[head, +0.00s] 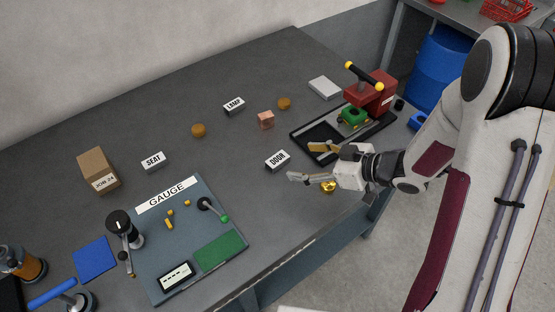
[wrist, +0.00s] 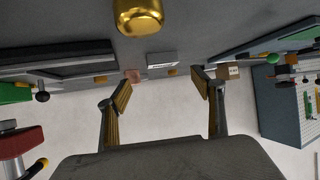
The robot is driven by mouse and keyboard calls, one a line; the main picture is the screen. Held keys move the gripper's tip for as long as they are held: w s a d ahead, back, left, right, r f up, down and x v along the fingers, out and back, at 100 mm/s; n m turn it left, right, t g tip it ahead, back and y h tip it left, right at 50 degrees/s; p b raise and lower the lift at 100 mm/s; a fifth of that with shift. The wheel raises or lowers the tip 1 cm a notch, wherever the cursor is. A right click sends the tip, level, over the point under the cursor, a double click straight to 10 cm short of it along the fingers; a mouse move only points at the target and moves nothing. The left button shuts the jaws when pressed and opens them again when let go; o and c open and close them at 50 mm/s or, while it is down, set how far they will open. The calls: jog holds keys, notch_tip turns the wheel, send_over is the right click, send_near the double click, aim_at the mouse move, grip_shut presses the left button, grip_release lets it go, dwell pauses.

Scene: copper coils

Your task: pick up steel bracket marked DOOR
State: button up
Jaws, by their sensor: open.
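The steel bracket marked DOOR (head: 278,161) is a small dark block with a white label on its front, lying on the grey bench. My gripper (head: 303,162) is open and empty, just right of the bracket in the head view. Its fingers point left toward the bracket, apart from it. In the wrist view my gripper (wrist: 161,84) shows two spread fingers. A small pale-faced block (wrist: 163,60) shows between and beyond them; it looks like the DOOR bracket, but its label is unreadable there.
Similar blocks marked LAMP (head: 234,106) and SEAT (head: 153,161) lie farther left. A copper block (head: 266,120) and gauge board (head: 222,207) are nearby.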

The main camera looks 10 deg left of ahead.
aim_at(278, 159)
jog(key=shift+s+a+f, duration=0.15)
jog(key=shift+s+a, duration=0.05)
jog(key=shift+s, duration=0.05)
jog(key=shift+x, duration=1.3)
jog(key=shift+a, duration=0.1)
jog(key=shift+w+x, duration=0.15)
jog(key=shift+x, duration=1.15)
jog(key=shift+w+x, duration=0.1)
jog(key=shift+x, duration=1.15)
jog(key=shift+r, duration=0.2)
jog(key=c, duration=1.1)
